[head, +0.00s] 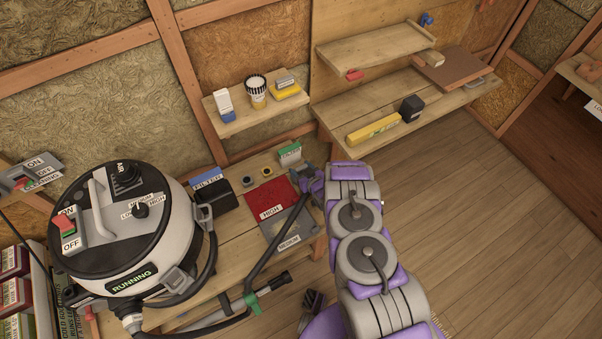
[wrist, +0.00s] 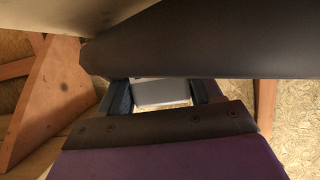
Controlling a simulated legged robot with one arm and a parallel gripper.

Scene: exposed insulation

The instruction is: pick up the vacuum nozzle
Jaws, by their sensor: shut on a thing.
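The vacuum nozzle (head: 273,246) is a dark tube running from a green clip up to my gripper (head: 308,181) in the head view. My gripper is at its upper end, over the right side of the workbench, and is shut on it. In the wrist view a thick dark cylinder (wrist: 205,45), which looks like the nozzle, crosses in front of my gripper (wrist: 163,92). It hides the fingertips and the exact contact. A pale grey surface shows between the fingers.
The vacuum (head: 130,235), labelled RUNNING, stands at the left. A red HIGH sheet (head: 270,195) and a grey MEDIUM sheet (head: 288,236) lie on the workbench. A small shelf (head: 255,113) with several items hangs above. The wooden floor (head: 480,230) at right is clear.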

